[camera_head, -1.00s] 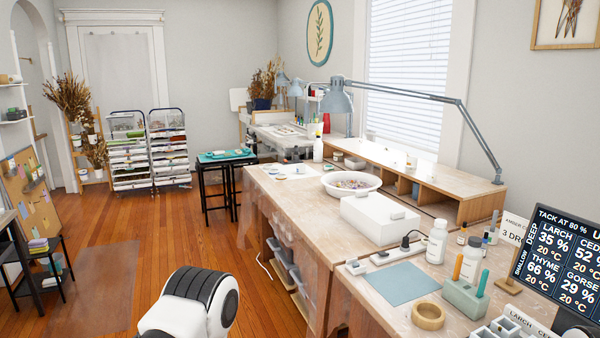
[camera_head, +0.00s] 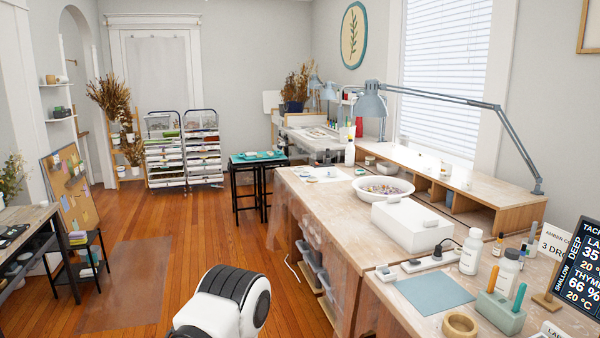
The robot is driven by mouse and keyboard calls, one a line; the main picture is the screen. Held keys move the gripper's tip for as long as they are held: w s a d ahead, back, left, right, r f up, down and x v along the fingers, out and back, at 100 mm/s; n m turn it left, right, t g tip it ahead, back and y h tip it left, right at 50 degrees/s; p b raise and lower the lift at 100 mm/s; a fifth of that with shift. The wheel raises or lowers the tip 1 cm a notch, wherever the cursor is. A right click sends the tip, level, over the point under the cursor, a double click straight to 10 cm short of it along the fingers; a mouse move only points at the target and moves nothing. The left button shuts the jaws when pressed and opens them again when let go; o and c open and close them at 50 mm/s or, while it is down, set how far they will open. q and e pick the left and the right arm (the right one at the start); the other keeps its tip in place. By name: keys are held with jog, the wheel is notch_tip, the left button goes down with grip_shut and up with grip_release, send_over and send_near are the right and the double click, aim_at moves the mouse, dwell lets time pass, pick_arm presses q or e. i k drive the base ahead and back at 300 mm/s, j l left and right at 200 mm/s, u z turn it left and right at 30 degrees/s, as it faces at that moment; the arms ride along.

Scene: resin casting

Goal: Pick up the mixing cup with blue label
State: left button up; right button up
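I cannot make out a mixing cup with a blue label in the head view. Two white bottles, one nearer (camera_head: 506,272) and one farther (camera_head: 471,255), stand on the right workbench, but neither shows a clear blue label. A white and black rounded part of my own arm shows at the bottom centre. Neither of my grippers is in view.
The long workbench (camera_head: 340,205) runs along the right, with a white box (camera_head: 411,226), a white bowl (camera_head: 383,190), a blue-grey mat (camera_head: 433,294), a wooden ring (camera_head: 460,325) and a tool holder (camera_head: 498,312). Wooden floor (camera_head: 190,270) is open on the left.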

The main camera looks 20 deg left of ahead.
aim_at(332, 171)
jog(key=i+j+u, duration=0.1)
jog(key=u, duration=0.75)
jog(key=i+u, duration=0.2)
jog(key=u, duration=0.2)
jog(key=i, duration=2.15)
jog(key=i+j, duration=0.1)
jog(key=i, duration=0.95)
jog(key=i+z, duration=0.1)
jog(key=i, duration=0.95)
jog(key=i+j, duration=0.15)
jog(key=i, duration=0.9)
jog(key=i+j, duration=0.15)
jog(key=i, duration=0.95)
jog(key=i+z, duration=0.1)
jog(key=z, duration=0.85)
jog(key=i+j+z, duration=0.1)
jog(key=z, duration=0.35)
jog(key=i+j+z, duration=0.1)
jog(key=z, duration=0.4)
jog(key=j+z, duration=0.15)
jog(key=z, duration=0.3)
jog(key=j+z, duration=0.1)
jog(key=z, duration=0.4)
jog(key=j+z, duration=0.2)
jog(key=z, duration=0.25)
jog(key=i, duration=0.05)
